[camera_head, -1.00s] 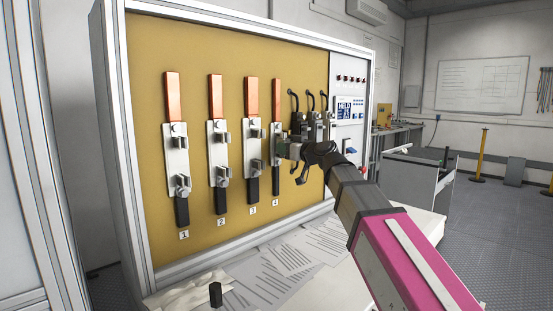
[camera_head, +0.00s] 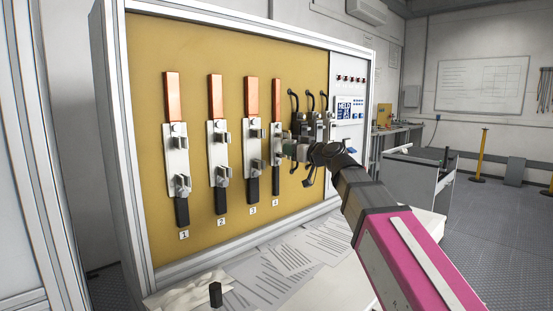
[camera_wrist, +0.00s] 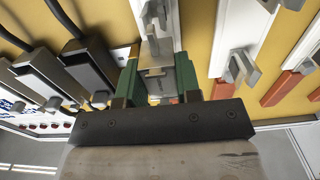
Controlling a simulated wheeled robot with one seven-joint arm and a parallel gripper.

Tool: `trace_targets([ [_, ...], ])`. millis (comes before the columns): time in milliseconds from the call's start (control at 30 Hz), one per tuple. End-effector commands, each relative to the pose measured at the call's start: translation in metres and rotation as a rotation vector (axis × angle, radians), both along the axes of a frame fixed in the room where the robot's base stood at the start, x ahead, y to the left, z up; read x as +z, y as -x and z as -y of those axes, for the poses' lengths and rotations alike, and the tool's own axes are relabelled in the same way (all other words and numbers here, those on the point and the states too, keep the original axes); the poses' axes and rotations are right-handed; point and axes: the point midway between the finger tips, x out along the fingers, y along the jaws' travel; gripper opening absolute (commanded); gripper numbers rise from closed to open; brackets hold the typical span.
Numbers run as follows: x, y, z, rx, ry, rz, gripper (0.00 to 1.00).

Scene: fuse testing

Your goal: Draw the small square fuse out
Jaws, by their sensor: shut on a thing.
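The small square fuse (camera_wrist: 158,62) is a grey block between the green finger pads of my gripper (camera_wrist: 157,82) in the wrist view. My gripper is shut on it. In the head view my gripper (camera_head: 291,148) is in front of the fourth fuse holder (camera_head: 277,128), the narrow one with a copper bar above and a black bar below. The fuse itself is mostly hidden there by the fingers. I cannot tell whether it still touches the holder's clips.
Three wider empty holders, including the third (camera_head: 251,135), are on the yellow board (camera_head: 190,90) to the left. Black-handled switches (camera_head: 312,120) stand close to the right of my gripper. Papers (camera_head: 285,255) and a small black block (camera_head: 215,294) lie on the table below.

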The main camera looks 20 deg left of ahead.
Motion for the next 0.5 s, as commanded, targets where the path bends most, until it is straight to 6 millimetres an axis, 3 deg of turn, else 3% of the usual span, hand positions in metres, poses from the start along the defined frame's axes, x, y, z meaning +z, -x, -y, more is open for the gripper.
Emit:
trace_targets([
  [500, 0.000, 0.008, 0.016, -0.001, -0.001, 0.000, 0.00],
])
